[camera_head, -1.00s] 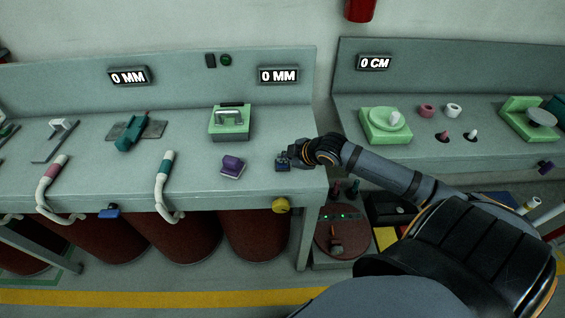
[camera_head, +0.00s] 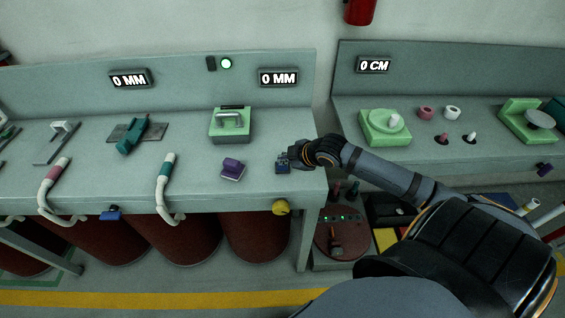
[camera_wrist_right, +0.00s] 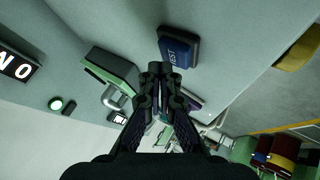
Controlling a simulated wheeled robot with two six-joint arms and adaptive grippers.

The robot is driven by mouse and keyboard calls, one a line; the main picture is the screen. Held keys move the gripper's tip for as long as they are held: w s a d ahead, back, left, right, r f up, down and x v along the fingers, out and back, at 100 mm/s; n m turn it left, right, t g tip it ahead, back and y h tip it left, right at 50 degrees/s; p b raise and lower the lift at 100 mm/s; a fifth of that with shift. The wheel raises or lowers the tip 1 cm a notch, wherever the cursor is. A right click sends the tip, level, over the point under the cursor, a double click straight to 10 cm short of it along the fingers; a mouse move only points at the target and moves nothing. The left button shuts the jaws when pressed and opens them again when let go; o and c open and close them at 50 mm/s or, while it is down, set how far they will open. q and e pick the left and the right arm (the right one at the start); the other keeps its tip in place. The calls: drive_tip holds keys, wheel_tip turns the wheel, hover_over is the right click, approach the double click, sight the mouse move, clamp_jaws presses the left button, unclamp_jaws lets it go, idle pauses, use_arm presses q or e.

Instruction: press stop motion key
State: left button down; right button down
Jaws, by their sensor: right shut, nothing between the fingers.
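A small blue key (camera_head: 282,167) sits near the right front corner of the left bench. In the right wrist view, the blue key (camera_wrist_right: 181,50) carries white lettering that looks like "TEST", partly cut off. A purple key (camera_head: 232,168) is to its left; its label cannot be read. I cannot tell which is the stop motion key. My right gripper (camera_head: 290,156) is shut and empty, with its tips at the blue key; in the wrist view the fingertips (camera_wrist_right: 160,68) overlap its edge. Contact cannot be told for sure. My left gripper is not in view.
A round lamp (camera_head: 226,63) on the back panel is lit. A green block with a handle (camera_head: 230,125) stands behind the purple key. A yellow knob (camera_head: 281,207) is on the bench's front edge. The right bench (camera_head: 350,112) holds green fixtures and small parts.

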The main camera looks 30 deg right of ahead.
sight(285, 166)
drive_tip(key=shift+r, duration=0.35)
wheel_tip(285, 166, up, 5)
drive_tip(key=p, duration=0.5)
drive_tip(key=shift+f, duration=0.1)
idle(0.5)
